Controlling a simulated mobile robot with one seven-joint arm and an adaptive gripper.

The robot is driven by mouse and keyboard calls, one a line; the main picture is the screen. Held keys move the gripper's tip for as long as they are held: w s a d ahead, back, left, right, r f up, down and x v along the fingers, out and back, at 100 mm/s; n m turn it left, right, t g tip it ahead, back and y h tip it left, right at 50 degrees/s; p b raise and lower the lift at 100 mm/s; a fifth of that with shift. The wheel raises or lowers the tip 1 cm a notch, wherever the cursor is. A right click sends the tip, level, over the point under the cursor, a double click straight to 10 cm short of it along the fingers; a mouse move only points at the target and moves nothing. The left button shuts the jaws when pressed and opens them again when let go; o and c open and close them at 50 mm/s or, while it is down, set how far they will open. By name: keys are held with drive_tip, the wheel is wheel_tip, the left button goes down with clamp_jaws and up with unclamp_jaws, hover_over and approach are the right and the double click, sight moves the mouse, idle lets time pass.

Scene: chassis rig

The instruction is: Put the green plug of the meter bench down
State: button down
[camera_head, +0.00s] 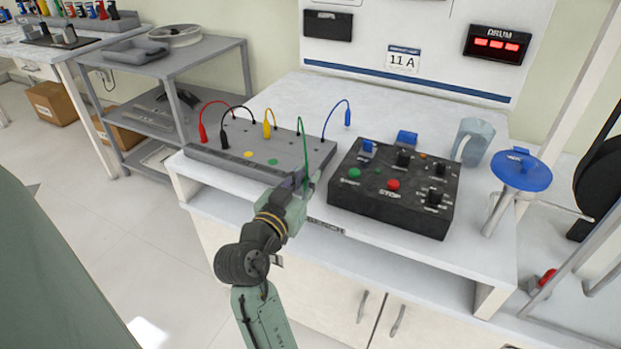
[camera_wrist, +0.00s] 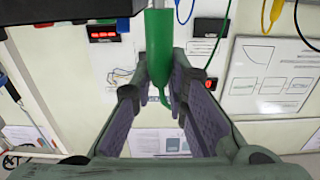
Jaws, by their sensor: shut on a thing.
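My gripper (camera_head: 301,186) is shut on the green plug, just in front of the near right corner of the grey meter bench (camera_head: 235,142). In the wrist view, the green plug (camera_wrist: 160,52) is long and tapered and sits between the two finger pads of my gripper (camera_wrist: 165,80). Its thin end curves off below. In the head view, the green cable (camera_head: 303,142) rises from the bench top and comes down to my gripper, which mostly hides the plug. A green disc (camera_head: 272,162) and a yellow disc (camera_head: 248,155) mark the bench top.
A red plug (camera_head: 202,133), a black plug (camera_head: 224,137) and a yellow plug (camera_head: 267,130) are on the bench. White tabletop is clear behind.

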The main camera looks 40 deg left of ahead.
drive_tip(key=f, duration=0.1)
drive_tip(key=w+f+p, duration=0.1)
drive_tip(key=w+a+f, duration=0.1)
drive_tip(key=shift+w+f+p, duration=0.25)
drive_tip(key=shift+f+p, duration=0.05)
drive_tip(key=shift+f, duration=0.1)
drive_tip(key=shift+f+b, duration=0.2)
drive_tip(key=shift+b, duration=0.15)
drive_tip(key=c, duration=1.8)
unclamp_jaws()
drive_tip(key=shift+c, duration=0.2)
